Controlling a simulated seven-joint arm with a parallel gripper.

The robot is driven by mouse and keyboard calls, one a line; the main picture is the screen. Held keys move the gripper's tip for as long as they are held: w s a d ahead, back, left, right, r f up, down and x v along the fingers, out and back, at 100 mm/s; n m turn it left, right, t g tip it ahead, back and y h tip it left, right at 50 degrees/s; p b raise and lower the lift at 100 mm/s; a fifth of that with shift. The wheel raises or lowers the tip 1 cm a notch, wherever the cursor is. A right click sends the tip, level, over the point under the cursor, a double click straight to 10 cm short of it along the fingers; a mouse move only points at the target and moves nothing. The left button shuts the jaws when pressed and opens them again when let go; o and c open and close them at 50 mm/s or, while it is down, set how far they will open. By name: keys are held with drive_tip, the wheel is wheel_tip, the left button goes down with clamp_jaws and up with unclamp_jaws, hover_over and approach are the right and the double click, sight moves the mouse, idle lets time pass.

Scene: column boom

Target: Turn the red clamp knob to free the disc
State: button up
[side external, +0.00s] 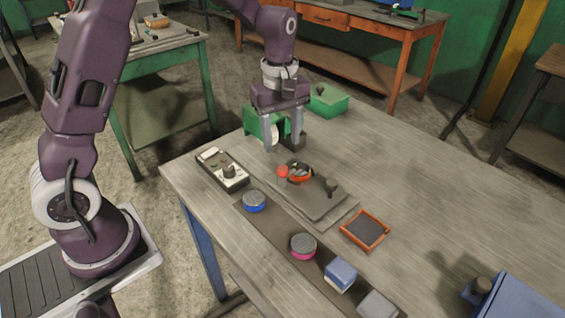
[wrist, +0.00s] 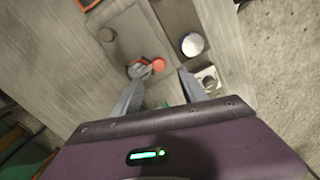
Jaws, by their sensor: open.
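The red clamp knob (side external: 282,171) is on a grey plate fixture (side external: 318,203), at the left of a round dark piece with an orange-red edge (side external: 299,173), which looks like the clamped disc. The wrist view shows the red knob (wrist: 158,64) ahead of and between the finger lines, with the partly hidden round piece (wrist: 138,71) to its left. My gripper (side external: 284,147) is open and empty, pointing down just behind the fixture. Its fingers (wrist: 160,77) also show in the wrist view, apart from the knob. Whether the knob is tight cannot be told.
A dark knob (side external: 331,187) stands on the fixture's right part. A meter box (side external: 222,169) and a blue disc (side external: 254,201) lie left of it. A pink-edged disc (side external: 303,246) and an orange tray (side external: 364,230) lie in front. Green objects (side external: 326,100) stand behind.

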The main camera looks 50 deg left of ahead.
sight(283, 168)
drive_tip(key=f, duration=0.8)
drive_tip(key=shift+w+f, duration=0.1)
drive_tip(key=shift+w, duration=0.1)
clamp_jaws()
